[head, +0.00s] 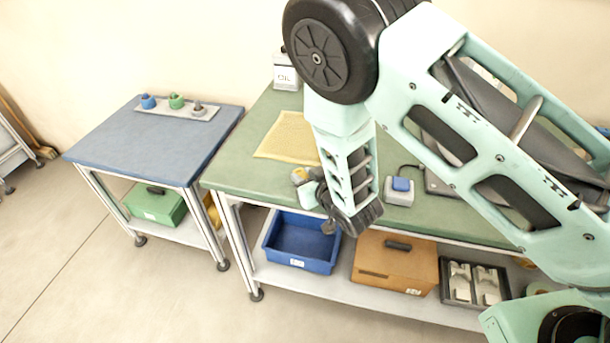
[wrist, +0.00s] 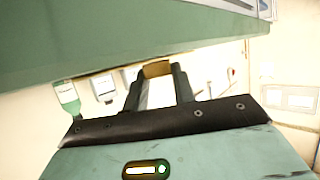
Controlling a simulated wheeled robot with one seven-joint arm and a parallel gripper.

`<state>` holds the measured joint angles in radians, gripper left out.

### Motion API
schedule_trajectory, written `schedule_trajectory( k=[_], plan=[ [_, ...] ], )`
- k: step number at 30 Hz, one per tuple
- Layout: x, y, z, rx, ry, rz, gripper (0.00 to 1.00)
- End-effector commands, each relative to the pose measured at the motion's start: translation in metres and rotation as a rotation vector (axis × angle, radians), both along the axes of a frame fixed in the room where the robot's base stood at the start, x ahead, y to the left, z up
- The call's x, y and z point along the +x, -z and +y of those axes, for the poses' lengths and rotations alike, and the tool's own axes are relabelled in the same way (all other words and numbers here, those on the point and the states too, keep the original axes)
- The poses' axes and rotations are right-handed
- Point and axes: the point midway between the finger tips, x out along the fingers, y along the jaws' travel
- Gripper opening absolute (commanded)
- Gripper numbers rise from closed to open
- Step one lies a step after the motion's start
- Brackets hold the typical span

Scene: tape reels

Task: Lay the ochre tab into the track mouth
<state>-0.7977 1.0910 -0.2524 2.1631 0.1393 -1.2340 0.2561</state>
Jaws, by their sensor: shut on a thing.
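The ochre tab (wrist: 157,69) is held between the two dark fingertips of my gripper (wrist: 158,84) in the wrist view. In the head view a small ochre patch (head: 299,175) shows at the end of my gripper, beside the front edge of the green bench, left of my forearm. My gripper itself is mostly hidden there by my wrist and is small. I cannot make out the track mouth in either view. My arm covers much of the bench's middle and right.
A blue-topped table (head: 150,140) stands left.

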Motion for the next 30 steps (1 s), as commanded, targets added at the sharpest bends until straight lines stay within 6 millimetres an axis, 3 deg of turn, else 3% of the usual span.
schedule_trajectory(
  k=[12,13,15,26,30],
  plan=[
    [0.000,0.007,0.000,0.000,0.001,0.000,0.05],
    [0.000,0.006,0.000,0.000,0.000,0.000,0.32],
    [0.000,0.005,0.000,0.000,0.000,0.000,0.48],
    [0.000,0.001,0.000,-0.001,0.000,0.000,0.48],
    [-0.015,-0.003,-0.007,0.000,0.001,0.000,0.48]
  ],
)
